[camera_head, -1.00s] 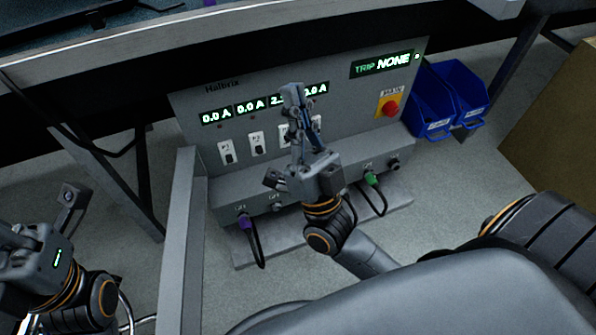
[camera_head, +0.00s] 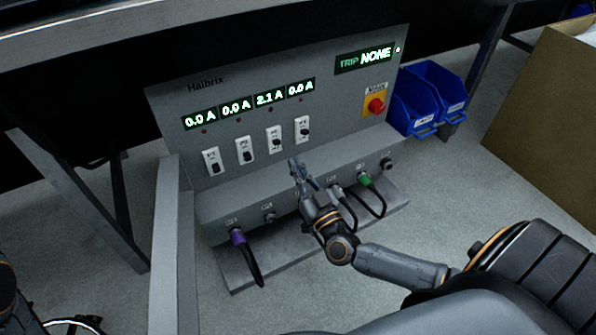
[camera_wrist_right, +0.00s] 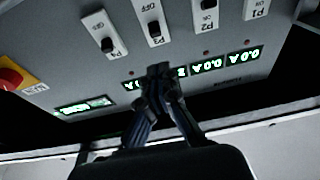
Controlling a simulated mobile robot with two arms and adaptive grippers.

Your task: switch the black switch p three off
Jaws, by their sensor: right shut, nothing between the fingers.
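The black switch P3 (camera_head: 276,142) is the third from the left on the grey Halbrix panel. In the right wrist view, which is upside down, its black lever (camera_wrist_right: 154,29) sits at the label end and OFF shows at the other end. The display above it reads 2.1 A (camera_head: 270,98). My right gripper (camera_head: 295,164) is shut and empty, in front of the panel and below P3 in the head view. Its fingertips (camera_wrist_right: 160,72) also show in the right wrist view. My left gripper is out of view; only dark arm parts show at the left edge.
Switches P1 (camera_head: 212,162), P2 (camera_head: 245,150) and P4 (camera_head: 303,130) flank P3; their displays read 0.0 A. A red main knob (camera_head: 376,105) and blue bins (camera_head: 414,115) are at the right. Cables, one with a purple plug (camera_head: 238,237), hang from the lower ledge.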

